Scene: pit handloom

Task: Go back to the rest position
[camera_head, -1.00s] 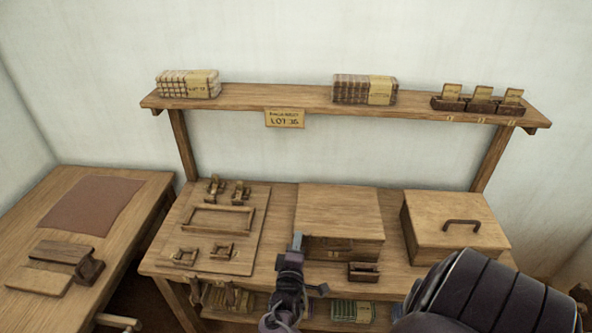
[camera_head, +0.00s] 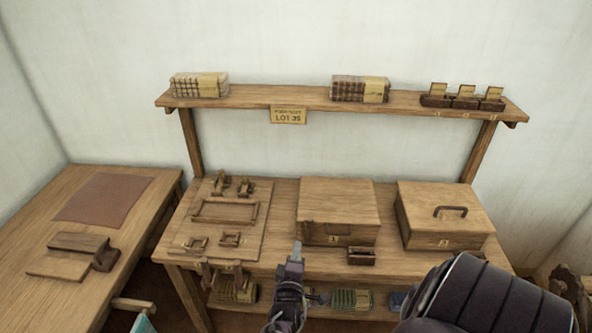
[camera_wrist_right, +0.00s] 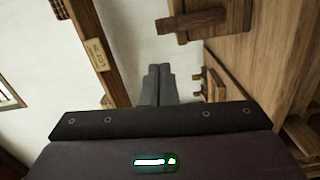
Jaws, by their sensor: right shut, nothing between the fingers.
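My right gripper (camera_head: 297,252) shows at the bottom middle of the head view, in front of the workbench (camera_head: 285,268) and near the front of the left lidded box. In the right wrist view its two fingers (camera_wrist_right: 158,80) lie together, shut, with nothing between them. The dark upper part of my right arm fills the lower right of the head view. My left gripper is not in view.
A left wooden box (camera_head: 338,205) and a right handled box (camera_head: 440,222) stand on the workbench. A small open box (camera_head: 361,257) sits at its front edge. A fixture board (camera_head: 222,240) lies at left. Above is a shelf (camera_head: 280,97). A side table (camera_head: 60,285) stands left.

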